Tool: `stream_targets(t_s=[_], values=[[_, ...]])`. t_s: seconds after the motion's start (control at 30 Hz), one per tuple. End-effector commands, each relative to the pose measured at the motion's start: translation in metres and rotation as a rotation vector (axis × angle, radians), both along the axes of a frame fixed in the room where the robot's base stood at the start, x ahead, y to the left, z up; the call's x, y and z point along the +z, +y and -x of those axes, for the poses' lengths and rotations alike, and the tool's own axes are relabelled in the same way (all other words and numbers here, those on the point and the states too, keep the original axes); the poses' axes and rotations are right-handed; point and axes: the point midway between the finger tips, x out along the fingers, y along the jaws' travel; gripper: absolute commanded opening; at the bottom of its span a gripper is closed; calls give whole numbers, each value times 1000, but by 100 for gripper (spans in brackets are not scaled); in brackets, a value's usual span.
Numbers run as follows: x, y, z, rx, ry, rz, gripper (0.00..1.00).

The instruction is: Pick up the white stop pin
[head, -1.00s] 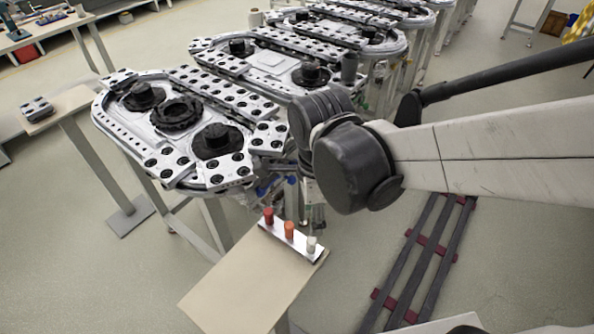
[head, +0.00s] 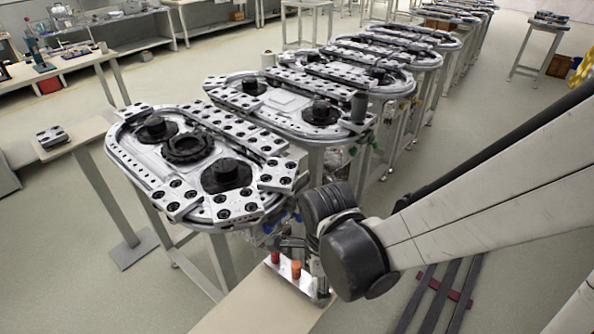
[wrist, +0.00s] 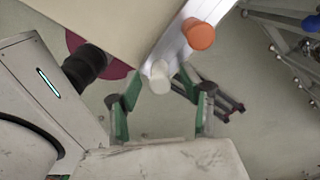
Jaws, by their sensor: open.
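The white stop pin (wrist: 160,76) stands at the end of a light metal holder strip (wrist: 171,45) in the wrist view. My gripper (wrist: 158,92) is open, with its green-padded fingers on either side of the white pin's end of the strip. I cannot tell how deep the pin sits between them. An orange pin (wrist: 201,35) stands farther along the strip. In the head view my gripper (head: 319,278) is at the strip's right end and the white pin is hidden. The red pin (head: 275,258) and the orange pin (head: 296,270) show beside it.
The strip lies on a beige table (head: 250,306), near its edge. A ring-track station (head: 190,165) stands close behind, with more stations beyond. A small side table (head: 75,140) is at the left. Dark floor rails (head: 440,300) run at lower right.

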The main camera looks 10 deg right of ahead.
Motion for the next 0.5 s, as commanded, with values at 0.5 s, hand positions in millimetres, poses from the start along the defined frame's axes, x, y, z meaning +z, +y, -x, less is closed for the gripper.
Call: stream_targets(t_s=[0.5], values=[[-13,0,0,0,0,0,33]])
